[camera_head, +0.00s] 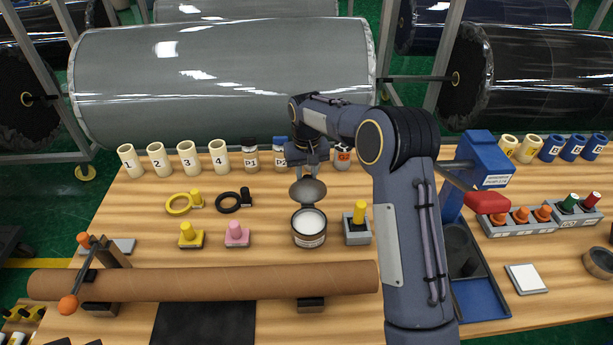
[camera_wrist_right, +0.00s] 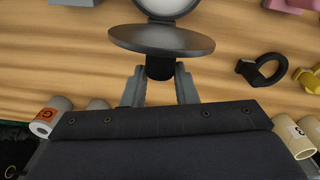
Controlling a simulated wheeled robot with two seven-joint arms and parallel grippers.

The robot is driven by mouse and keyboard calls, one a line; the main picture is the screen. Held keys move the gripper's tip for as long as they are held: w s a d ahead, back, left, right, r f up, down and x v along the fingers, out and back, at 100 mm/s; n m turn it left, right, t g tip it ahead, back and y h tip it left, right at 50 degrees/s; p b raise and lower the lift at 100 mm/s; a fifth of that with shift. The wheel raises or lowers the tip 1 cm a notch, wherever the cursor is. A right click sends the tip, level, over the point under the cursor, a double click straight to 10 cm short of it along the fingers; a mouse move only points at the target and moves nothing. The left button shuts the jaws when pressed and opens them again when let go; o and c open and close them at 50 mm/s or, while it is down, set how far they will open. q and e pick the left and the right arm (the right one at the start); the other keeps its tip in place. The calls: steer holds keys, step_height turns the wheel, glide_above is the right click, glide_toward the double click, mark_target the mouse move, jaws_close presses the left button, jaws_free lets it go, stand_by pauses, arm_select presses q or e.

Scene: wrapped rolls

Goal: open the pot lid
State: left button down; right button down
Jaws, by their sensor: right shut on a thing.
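The pot (camera_head: 310,240) is a small dark round can with a pale label and white contents, upright on the wooden table. Its mouth is uncovered. The dark grey round lid (camera_head: 308,193) stands tilted up behind the pot's far rim; I cannot tell exactly how it joins the rim. My right gripper (camera_head: 308,170) is behind the lid, shut on its black knob. In the right wrist view, the lid (camera_wrist_right: 162,40) is seen nearly edge-on, with the knob (camera_wrist_right: 160,68) between the fingers of my gripper (camera_wrist_right: 160,88). My left gripper is not in view.
A yellow-pegged grey block (camera_head: 357,232) stands right of the pot, and a pink peg (camera_head: 237,235) left of it. A long brown tube (camera_head: 210,282) lies in front. Numbered cups (camera_head: 189,157) and jars line the back. A blue stand (camera_head: 484,160) is at the right.

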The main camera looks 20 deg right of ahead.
steer(key=shift+w+d+f, duration=0.2)
steer(key=shift+f, duration=0.25)
steer(key=shift+w+d+f, duration=0.15)
steer(key=shift+w+f, duration=0.05)
steer(key=shift+f, duration=0.25)
steer(key=c, duration=1.4)
jaws_free()
steer(key=shift+o, duration=1.2)
steer(key=shift+w+d, duration=0.15)
step_height(320, 180, up, 8)
steer(key=b, duration=0.1)
